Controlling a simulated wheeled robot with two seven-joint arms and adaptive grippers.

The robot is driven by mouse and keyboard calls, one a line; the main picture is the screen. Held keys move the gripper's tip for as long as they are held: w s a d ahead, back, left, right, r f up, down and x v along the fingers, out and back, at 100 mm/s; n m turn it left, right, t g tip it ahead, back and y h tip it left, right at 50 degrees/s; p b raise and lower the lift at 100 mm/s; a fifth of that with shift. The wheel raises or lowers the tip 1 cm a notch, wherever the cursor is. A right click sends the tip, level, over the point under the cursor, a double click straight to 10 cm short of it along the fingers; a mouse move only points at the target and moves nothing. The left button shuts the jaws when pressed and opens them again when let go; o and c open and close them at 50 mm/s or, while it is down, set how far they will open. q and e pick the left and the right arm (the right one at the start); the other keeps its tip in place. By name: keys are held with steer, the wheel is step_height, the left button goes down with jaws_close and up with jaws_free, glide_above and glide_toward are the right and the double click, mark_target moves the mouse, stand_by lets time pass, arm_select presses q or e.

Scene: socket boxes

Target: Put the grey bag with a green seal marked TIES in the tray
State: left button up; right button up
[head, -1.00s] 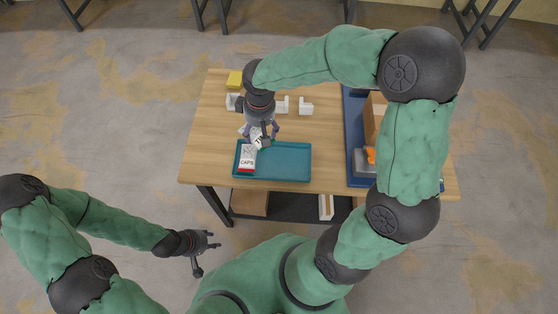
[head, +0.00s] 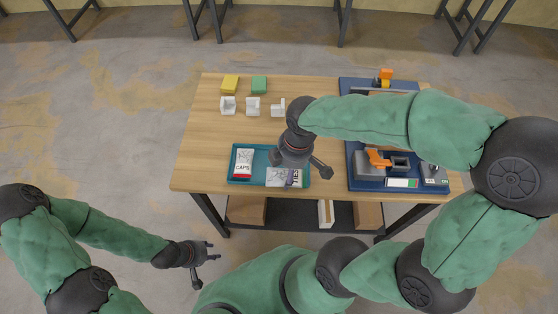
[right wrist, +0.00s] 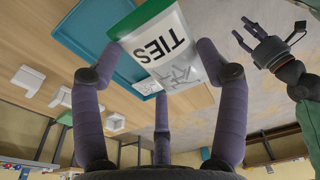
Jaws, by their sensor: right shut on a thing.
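The grey bag with the green seal marked TIES (right wrist: 170,48) is between the fingers of my right gripper (right wrist: 160,95) in the right wrist view. In the head view the bag (head: 284,177) lies over the right part of the teal tray (head: 262,155), below my right gripper (head: 297,165), which hides part of it. I cannot tell whether the bag touches the tray floor. A white and red bag marked CAPS (head: 244,163) lies in the tray's left part. My left gripper (head: 208,263) is open and empty, off the table's front left.
White socket boxes (head: 253,104) stand in a row at the back, with yellow (head: 230,84) and green (head: 259,84) blocks behind. A blue board (head: 352,165) with orange and grey items is on the right. Bare wood (head: 215,135) lies left of centre.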

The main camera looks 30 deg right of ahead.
steer(key=w+d+f+b, duration=0.1)
steer(key=w+f, duration=0.1)
steer(key=w+d+f+b, duration=0.1)
steer(key=w+f, duration=0.1)
steer(key=w, duration=0.1)
steer(key=w+d+f+b, duration=0.1)
steer(key=w+f, duration=0.2)
steer(key=shift+w+d, duration=0.1)
steer(key=shift+d, duration=0.2)
steer(key=shift+w+d+f+b, duration=0.3)
steer(key=shift+w+f+b, duration=0.3)
steer(key=shift+w+f, duration=0.15)
steer(key=shift+f+b, duration=0.5)
steer(key=shift+f, duration=1.05)
steer(key=shift+f, duration=0.1)
steer(key=o, duration=1.2)
steer(key=shift+o, duration=0.2)
